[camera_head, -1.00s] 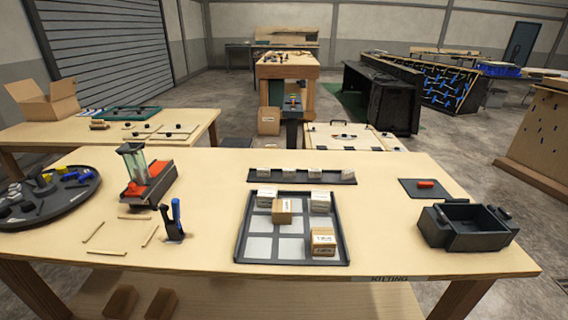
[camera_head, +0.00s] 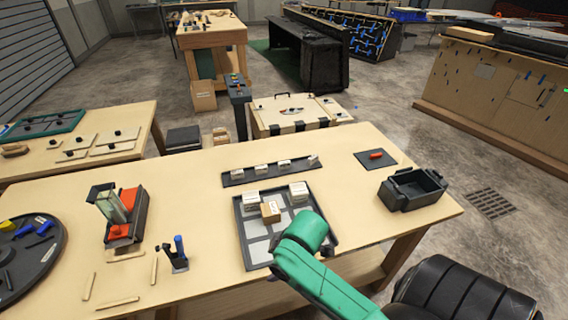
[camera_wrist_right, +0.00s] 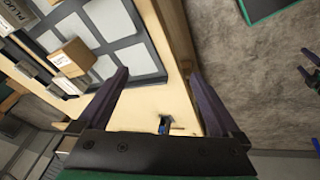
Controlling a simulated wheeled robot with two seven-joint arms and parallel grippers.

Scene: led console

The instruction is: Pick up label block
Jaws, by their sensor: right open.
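Several small white label blocks (camera_head: 261,169) stand in a row on a narrow dark rail (camera_head: 233,181) behind the gridded tray; the rightmost one (camera_head: 313,160) looks tilted. In the right wrist view a row of white-labelled blocks (camera_wrist_right: 65,84) shows at the left. My right gripper (camera_wrist_right: 158,76) is open and empty, its two fingers apart near the tray and table edge. In the head view my green right arm covers the tray's front right corner, and its gripper is hidden there. My left gripper is not in view.
The dark tray (camera_head: 241,232) holds white-topped boxes (camera_head: 298,191) and a cardboard box (camera_head: 270,212). A dark bin (camera_head: 412,190) and a mat with a red piece (camera_head: 376,155) are at right. A red device (camera_head: 122,220) and blue-handled tool (camera_head: 178,252) are at left.

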